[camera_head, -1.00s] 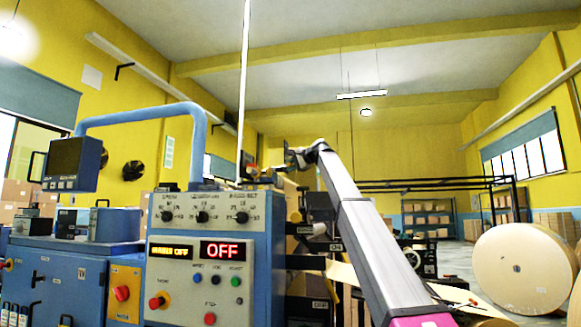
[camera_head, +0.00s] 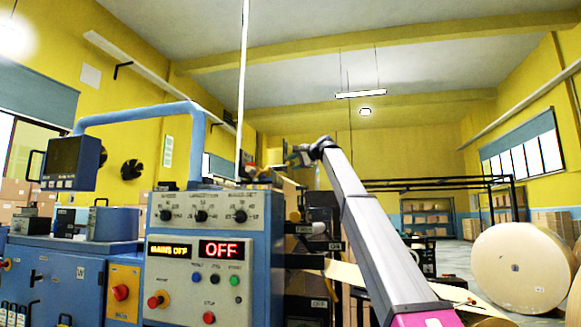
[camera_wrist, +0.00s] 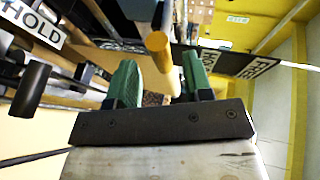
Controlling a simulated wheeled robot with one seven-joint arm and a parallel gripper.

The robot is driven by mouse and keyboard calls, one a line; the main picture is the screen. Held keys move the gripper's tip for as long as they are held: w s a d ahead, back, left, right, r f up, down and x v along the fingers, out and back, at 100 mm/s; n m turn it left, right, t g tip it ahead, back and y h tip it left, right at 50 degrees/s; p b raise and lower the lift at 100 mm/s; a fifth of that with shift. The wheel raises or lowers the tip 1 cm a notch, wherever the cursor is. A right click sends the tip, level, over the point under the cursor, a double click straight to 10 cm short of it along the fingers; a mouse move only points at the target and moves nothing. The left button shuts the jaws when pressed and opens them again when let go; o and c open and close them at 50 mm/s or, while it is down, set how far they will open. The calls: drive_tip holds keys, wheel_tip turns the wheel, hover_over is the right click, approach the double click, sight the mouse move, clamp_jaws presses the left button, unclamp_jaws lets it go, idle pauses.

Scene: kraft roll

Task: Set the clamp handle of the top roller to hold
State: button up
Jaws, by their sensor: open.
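My gripper (camera_wrist: 160,82) shows in the wrist view as two green fingers set apart, open, with nothing held between them. A yellow cylinder end (camera_wrist: 158,42) lies beyond the gap between the fingers; I cannot tell whether it belongs to the clamp. A black handle grip (camera_wrist: 30,88) hangs at the left near a HOLD label (camera_wrist: 34,26), apart from the fingers. A dark plate with HOLD and FREE labels (camera_wrist: 262,68) is at the right. In the head view my gripper (camera_head: 294,155) is small, above and behind the console. Which handle is the top roller's is unclear.
The blue control console (camera_head: 212,265) with an OFF display stands in front at left, with a blue tube frame (camera_head: 140,115) above it. A lower handle (camera_head: 305,228) sits right of the console. A large kraft roll (camera_head: 515,268) stands on the floor at right.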

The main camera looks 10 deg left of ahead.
drive_tip(key=v, duration=0.7)
drive_tip(key=shift+s+d, duration=0.2)
drive_tip(key=shift+d, duration=0.05)
drive_tip(key=shift+d, duration=0.1)
